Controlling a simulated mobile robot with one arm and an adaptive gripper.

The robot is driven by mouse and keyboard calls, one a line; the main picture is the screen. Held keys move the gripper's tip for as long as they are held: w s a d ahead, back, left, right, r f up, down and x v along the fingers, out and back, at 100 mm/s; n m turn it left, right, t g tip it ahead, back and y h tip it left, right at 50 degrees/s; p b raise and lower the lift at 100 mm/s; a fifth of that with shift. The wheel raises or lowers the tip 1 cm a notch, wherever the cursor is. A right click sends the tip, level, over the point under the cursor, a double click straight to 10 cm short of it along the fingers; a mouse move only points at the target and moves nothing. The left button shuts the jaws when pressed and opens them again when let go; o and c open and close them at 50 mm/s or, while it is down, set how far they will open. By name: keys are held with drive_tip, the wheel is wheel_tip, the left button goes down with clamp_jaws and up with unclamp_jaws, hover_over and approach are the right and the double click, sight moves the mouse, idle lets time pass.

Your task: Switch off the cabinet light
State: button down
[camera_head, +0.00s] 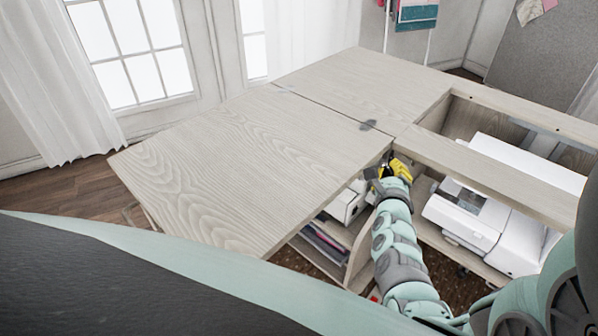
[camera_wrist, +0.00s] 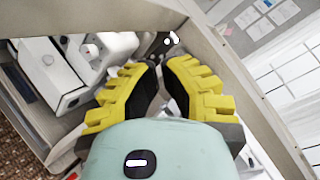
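The sewing cabinet (camera_head: 240,165) has a pale wood top, its leaf extending toward the lower left in the head view. My gripper (camera_head: 393,168), with yellow fingers, is at the cabinet's inner corner, just under the top's edge. In the wrist view my gripper (camera_wrist: 163,66) shows its two fingers with dark pads, a narrow gap between them and nothing clearly held. A small dark fitting with white spots (camera_wrist: 168,41) sits just beyond the fingertips, in the corner below the wood edge. I cannot tell whether it is the light's switch. No lamp clearly shows.
A white sewing machine (camera_head: 492,217) stands in the cabinet's right bay. White equipment (camera_wrist: 60,75) lies left of the fingers in the wrist view. Wood panels (camera_head: 490,180) and shelves with folded items (camera_head: 325,241) hem in the arm. Floor (camera_head: 70,195) is clear at left.

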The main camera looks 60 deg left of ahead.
drive_tip(key=shift+w, duration=0.35)
drive_tip(key=c, duration=1.7)
unclamp_jaws()
drive_tip(key=shift+w+a+b, duration=0.1)
drive_tip(key=shift+w+b, duration=0.65)
drive_tip(key=shift+b, duration=0.4)
clamp_jaws()
drive_tip(key=shift+s, duration=0.15)
drive_tip(key=shift+s, duration=0.6)
drive_tip(key=shift+s+d, duration=0.2)
drive_tip(key=shift+s, duration=1.1)
drive_tip(key=shift+s+d, duration=0.15)
drive_tip(key=shift+s, duration=1.15)
